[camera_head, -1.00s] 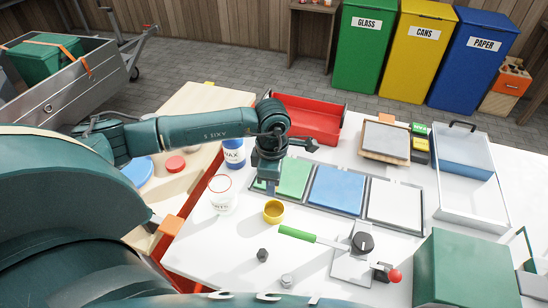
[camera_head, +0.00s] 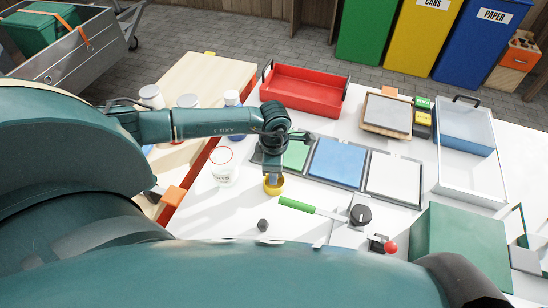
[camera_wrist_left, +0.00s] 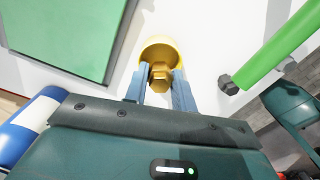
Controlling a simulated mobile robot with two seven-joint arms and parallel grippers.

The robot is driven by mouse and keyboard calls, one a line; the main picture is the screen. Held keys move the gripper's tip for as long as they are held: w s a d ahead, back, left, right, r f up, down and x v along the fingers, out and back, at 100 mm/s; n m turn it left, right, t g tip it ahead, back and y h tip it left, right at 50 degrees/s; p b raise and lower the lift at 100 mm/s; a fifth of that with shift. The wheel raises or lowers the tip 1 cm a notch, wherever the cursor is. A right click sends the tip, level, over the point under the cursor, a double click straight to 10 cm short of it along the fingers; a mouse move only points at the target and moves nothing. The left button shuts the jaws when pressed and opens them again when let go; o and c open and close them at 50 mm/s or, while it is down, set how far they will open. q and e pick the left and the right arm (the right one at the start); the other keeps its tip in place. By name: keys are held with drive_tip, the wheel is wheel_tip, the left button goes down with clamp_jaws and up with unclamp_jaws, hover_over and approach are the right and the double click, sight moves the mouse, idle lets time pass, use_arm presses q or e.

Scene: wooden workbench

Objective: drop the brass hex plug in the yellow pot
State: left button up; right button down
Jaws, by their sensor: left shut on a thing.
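The yellow pot (camera_head: 273,188) stands on the white bench top in front of the green pad. My left gripper (camera_head: 272,178) points down right over it. In the left wrist view the left gripper's blue-grey fingers (camera_wrist_left: 160,84) are shut on the brass hex plug (camera_wrist_left: 159,75). The plug shows against the mouth of the yellow pot (camera_wrist_left: 163,50); I cannot tell how far into the pot it reaches. In the head view the fingers hide the plug. My right gripper is not in view.
A dark hex plug (camera_head: 263,225) lies in front of the pot. Coloured pads (camera_head: 337,163) lie behind. A red tray (camera_head: 304,90) is farther back.

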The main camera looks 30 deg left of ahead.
use_arm(q)
drive_tip(key=shift+f, duration=0.3)
drive_tip(key=o, duration=1.1)
drive_tip(key=shift+c, duration=0.2)
drive_tip(key=shift+r, duration=0.15)
wheel_tip(320, 180, up, 7)
drive_tip(key=shift+f, duration=0.1)
